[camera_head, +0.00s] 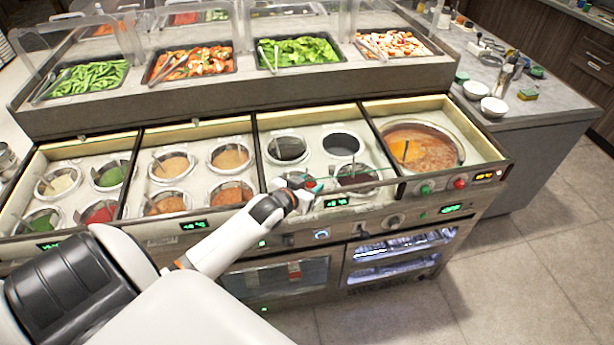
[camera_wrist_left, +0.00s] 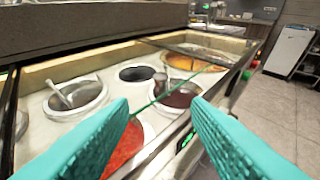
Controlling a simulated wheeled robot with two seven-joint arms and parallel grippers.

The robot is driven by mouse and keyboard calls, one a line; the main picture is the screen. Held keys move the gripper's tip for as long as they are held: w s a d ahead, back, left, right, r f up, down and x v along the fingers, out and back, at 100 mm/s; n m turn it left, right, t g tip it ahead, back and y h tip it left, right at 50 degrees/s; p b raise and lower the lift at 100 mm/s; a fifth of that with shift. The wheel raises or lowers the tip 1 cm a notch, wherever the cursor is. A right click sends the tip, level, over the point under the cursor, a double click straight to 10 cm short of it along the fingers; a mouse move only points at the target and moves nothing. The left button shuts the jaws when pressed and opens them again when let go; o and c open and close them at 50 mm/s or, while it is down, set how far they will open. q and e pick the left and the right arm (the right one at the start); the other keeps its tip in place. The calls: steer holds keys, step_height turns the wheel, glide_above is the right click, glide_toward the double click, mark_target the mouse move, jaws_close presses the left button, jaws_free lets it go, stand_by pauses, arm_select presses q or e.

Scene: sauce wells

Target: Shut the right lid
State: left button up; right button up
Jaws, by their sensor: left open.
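The counter has several open sauce wells. A thin green line, which looks like the edge of a clear glass lid (camera_head: 385,184), runs along the front of the right-hand wells. It also crosses the left wrist view (camera_wrist_left: 168,94) diagonally, between my fingers. The pane itself is too clear to make out, so I cannot tell how far the lid is open. My left gripper (camera_head: 308,187) is open at the front edge, by the dark-sauce wells; its teal fingers (camera_wrist_left: 160,105) show apart. I cannot tell whether they touch the lid edge. My right gripper is not in view.
The far-right well holds an orange-brown soup (camera_head: 425,150). Dark-sauce pots (camera_head: 343,145) stand left of it, with ladle handles sticking up. Knobs and displays (camera_head: 395,221) line the front panel. A raised salad shelf (camera_head: 230,95) stands behind. The floor at right is clear.

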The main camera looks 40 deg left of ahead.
arm_select(q)
steer(key=shift+s+r, duration=0.25)
steer(key=shift+s, duration=0.25)
